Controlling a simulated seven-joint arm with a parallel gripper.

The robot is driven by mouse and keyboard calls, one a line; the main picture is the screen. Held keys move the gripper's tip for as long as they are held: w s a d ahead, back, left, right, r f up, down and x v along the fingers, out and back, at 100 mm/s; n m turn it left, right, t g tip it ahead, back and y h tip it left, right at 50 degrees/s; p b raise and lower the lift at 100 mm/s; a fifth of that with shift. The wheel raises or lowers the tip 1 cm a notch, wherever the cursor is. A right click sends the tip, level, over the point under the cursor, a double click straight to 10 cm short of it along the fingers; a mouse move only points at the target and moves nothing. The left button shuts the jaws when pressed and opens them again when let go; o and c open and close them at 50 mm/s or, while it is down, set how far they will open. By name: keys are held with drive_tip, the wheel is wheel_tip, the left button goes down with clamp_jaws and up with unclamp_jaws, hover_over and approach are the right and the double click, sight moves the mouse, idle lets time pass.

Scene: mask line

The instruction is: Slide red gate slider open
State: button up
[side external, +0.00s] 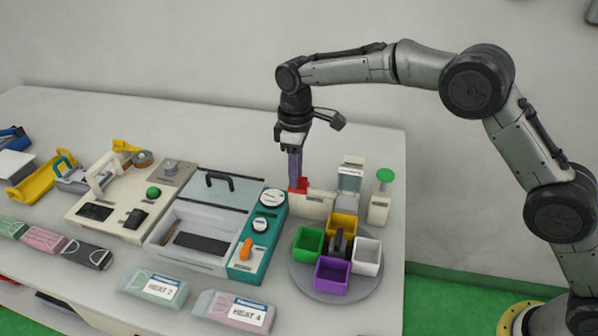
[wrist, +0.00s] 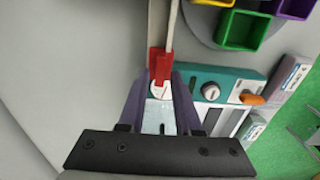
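The red gate slider (side external: 301,185) is a small red block at the left end of a low cream rail (side external: 315,204). In the wrist view the red slider (wrist: 158,64) lies at the near end of the pale rail (wrist: 160,25). My gripper (side external: 295,182) points straight down at the slider, its purple fingers reaching to about the slider's height. In the wrist view my gripper's fingers (wrist: 160,78) stand apart, one on each side of the slider's near part. Whether they touch or pinch it I cannot tell.
A grey turntable (side external: 304,281) with green, yellow, white and purple bins stands in front of the rail. A teal panel (side external: 243,272) with dials and an orange switch is at front left. A post with a green disc (side external: 385,176) stands right. The table behind is clear.

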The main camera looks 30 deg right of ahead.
drive_tip(key=shift+o, duration=0.6)
drive_tip(key=shift+d, duration=0.1)
wheel_tip(320, 180, up, 14)
drive_tip(key=shift+f, duration=0.15)
